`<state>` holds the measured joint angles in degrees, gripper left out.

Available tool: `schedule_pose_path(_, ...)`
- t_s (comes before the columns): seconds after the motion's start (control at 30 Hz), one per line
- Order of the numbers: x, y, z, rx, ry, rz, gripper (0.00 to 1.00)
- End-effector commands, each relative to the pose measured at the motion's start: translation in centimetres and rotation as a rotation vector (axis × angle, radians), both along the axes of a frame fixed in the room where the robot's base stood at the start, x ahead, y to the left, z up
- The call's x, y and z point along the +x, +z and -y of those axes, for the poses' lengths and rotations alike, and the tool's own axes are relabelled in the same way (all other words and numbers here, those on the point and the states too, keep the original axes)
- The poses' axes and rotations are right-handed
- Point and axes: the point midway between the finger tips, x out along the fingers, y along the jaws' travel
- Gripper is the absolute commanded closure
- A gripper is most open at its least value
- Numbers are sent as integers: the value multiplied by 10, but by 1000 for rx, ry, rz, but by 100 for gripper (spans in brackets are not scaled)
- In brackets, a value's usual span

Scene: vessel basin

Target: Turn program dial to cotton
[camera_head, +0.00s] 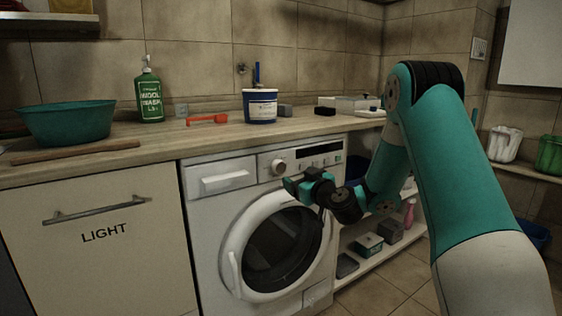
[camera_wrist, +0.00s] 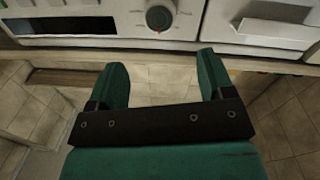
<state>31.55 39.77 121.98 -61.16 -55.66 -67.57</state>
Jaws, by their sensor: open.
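The white washing machine (camera_head: 207,228) stands under the counter with its round door shut. Its program dial (camera_head: 278,167) is a round knob on the front panel, left of a dark display (camera_head: 318,150). In the wrist view the dial (camera_wrist: 159,17) is at the top centre with a small red mark at its lower edge. Labels around it are too small to read. My gripper (camera_head: 288,184) is just below and in front of the dial in the head view. In the wrist view my gripper (camera_wrist: 163,75) is open and empty, its two teal fingers apart, with the dial beyond the gap.
The detergent drawer (camera_head: 222,179) is left of the dial. A wooden counter (camera_head: 225,137) above holds a teal basin (camera_head: 66,124), a green bottle (camera_head: 149,95), a red tool (camera_head: 207,120) and a blue-white tub (camera_head: 260,106). A low shelf (camera_head: 372,258) with boxes is at right.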

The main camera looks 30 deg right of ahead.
Motion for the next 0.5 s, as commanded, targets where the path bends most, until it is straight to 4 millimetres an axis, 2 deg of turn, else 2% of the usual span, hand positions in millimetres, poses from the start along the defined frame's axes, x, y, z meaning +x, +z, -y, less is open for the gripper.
schedule_pose_path(0.03, 13, 7, -1, -2, 3, 1, 25)
schedule_pose_path(0.3, 71, 3, 1, -2, 3, 1, 25)
schedule_pose_path(0.5, 97, 1, 3, -1, 1, 2, 25)
